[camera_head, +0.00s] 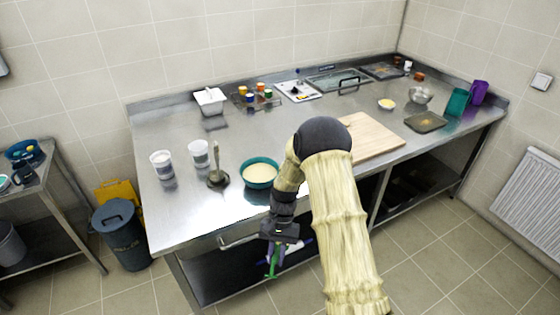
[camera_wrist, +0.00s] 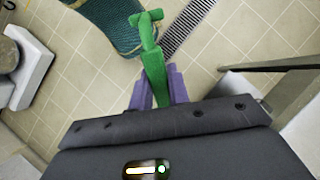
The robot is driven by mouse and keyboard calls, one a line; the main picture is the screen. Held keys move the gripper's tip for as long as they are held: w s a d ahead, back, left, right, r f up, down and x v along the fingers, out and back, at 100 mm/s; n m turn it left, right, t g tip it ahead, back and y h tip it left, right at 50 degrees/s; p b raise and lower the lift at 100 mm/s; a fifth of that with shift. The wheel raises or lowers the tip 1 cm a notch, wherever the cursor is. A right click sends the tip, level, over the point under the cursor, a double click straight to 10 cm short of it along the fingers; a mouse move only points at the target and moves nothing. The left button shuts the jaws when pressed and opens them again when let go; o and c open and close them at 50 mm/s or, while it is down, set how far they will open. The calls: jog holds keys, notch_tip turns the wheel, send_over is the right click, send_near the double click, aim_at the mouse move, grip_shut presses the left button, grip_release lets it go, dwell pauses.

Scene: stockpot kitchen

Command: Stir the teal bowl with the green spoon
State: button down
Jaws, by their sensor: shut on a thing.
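The teal bowl (camera_head: 260,184) stands upright on the steel table near its front edge and holds a pale cream content. My gripper (camera_head: 275,245) is in front of the table edge, apart from the bowl and nearer to me, pointing down. It is shut on the green spoon (camera_head: 272,269), which hangs below the fingers. In the wrist view the purple fingers (camera_wrist: 158,88) close on the green spoon (camera_wrist: 153,62), whose far end has a short crosspiece. The rest of the spoon is hidden by the gripper.
A dark ladle-like tool stands on a small rest (camera_head: 218,180) just left of the bowl, with white tubs (camera_head: 199,153) beyond. A wooden board (camera_head: 370,138) lies to the right. A drawer handle (camera_head: 238,241) juts from the front. A dark teal textured thing (camera_wrist: 112,22) shows in the wrist view.

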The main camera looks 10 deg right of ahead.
jog(key=w+d+f+n+h+b, duration=0.1)
jog(key=w+d+f+n+h, duration=0.1)
jog(key=d+f+n, duration=0.2)
notch_tip(320, 180, down, 4)
jog(key=shift+w+d+n+g+h, duration=0.3)
jog(key=shift+w+d, duration=0.05)
jog(key=shift+d, duration=0.65)
